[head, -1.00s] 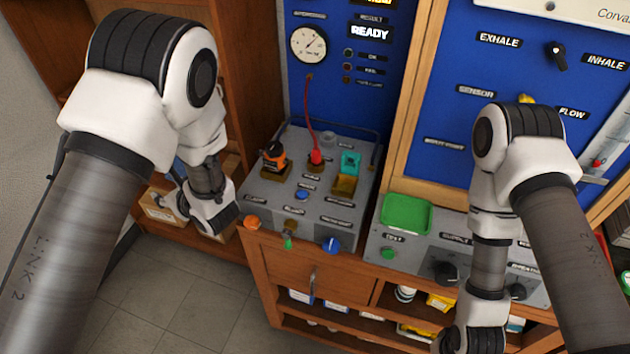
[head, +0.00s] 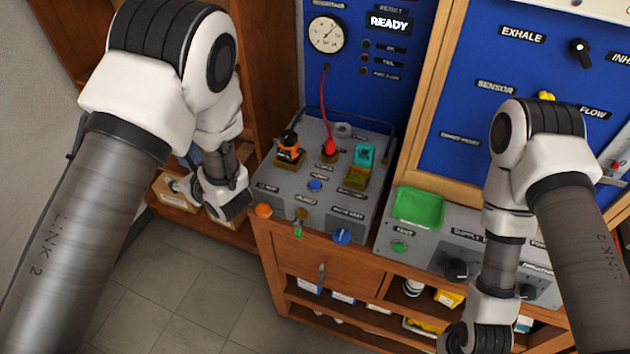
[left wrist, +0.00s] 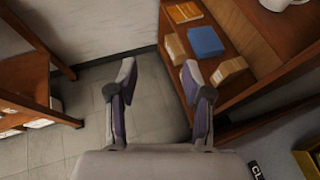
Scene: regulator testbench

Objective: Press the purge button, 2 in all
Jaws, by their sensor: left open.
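A small blue button (head: 315,185) sits in the middle of the grey console top (head: 275,193); it may be the purge button, but its label is too small to read surely. A larger blue knob (head: 341,237) is on the console's front. My left gripper (head: 236,207) hangs just left of the console, apart from the buttons. In the left wrist view its two fingers (left wrist: 160,72) are spread and empty, over the floor and a shelf. My right arm comes down at the right; its gripper is below the picture edge.
The console carries an orange-topped fitting (head: 288,147), a red plug with a hose (head: 329,149) and a teal part (head: 364,154). A green tray (head: 418,208) lies to the right. The display reads READY (head: 388,23). Boxes (head: 174,190) stand on a shelf behind my left gripper.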

